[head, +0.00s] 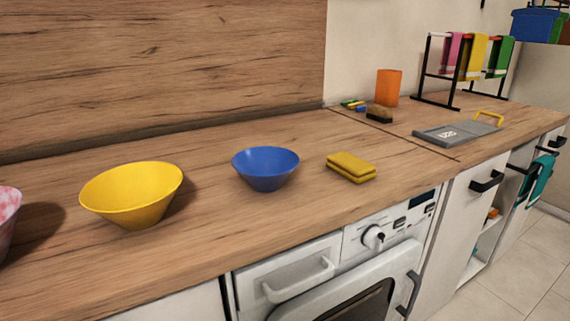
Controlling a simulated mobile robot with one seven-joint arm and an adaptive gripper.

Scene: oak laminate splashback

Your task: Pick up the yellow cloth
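A small folded yellow cloth (351,167) lies flat on the wooden counter, to the right of a blue bowl and near the counter's front edge. It looks like stacked layers. A yellow towel (476,58) also hangs on the black rack at the back right, between a pink and a green one. My gripper is not in view.
The blue bowl (265,169) and a yellow bowl (132,194) stand on the counter (225,220). A brush (379,114), an orange cup (388,87), a grey board (455,134) and the rack (420,70) are farther right. Counter around the folded cloth is clear.

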